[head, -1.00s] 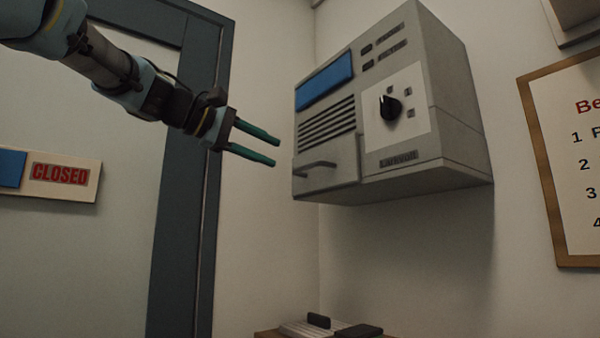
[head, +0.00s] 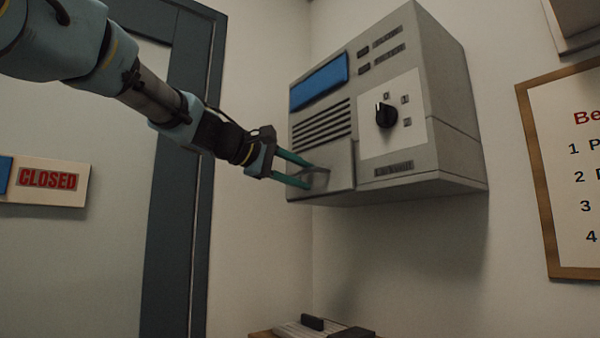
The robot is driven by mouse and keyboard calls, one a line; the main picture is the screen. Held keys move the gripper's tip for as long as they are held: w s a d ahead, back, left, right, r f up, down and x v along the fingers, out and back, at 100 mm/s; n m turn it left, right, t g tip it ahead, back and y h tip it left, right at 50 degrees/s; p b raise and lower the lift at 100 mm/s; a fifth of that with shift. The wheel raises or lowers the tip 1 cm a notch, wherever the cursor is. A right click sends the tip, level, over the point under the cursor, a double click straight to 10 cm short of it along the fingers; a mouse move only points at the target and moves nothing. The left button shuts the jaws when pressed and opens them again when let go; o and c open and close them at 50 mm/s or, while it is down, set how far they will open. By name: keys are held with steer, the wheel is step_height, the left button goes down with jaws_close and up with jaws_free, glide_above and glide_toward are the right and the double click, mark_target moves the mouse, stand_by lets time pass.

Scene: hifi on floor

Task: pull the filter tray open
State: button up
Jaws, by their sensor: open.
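The filter tray (head: 336,159) is the grey front panel at the lower left of a wall-mounted grey unit (head: 436,95). The tray looks closed, flush with the unit's front. Its bar handle (head: 319,174) is partly hidden by my fingers. My gripper (head: 308,175) is open, coming from the left, with its two green fingertips at the handle, one higher and one lower. The handle seems to lie between them, but I cannot tell whether they touch it.
The unit has a black knob (head: 385,115), vent slots and a blue panel (head: 319,82) above the tray. A door frame (head: 178,200) stands at the left, with a CLOSED sign (head: 47,178). Below, a small shelf holds dark items (head: 350,332). A framed notice (head: 585,180) hangs at right.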

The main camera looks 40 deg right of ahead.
steer(key=shift+c, duration=0.3)
jaws_close()
stand_by(1.0)
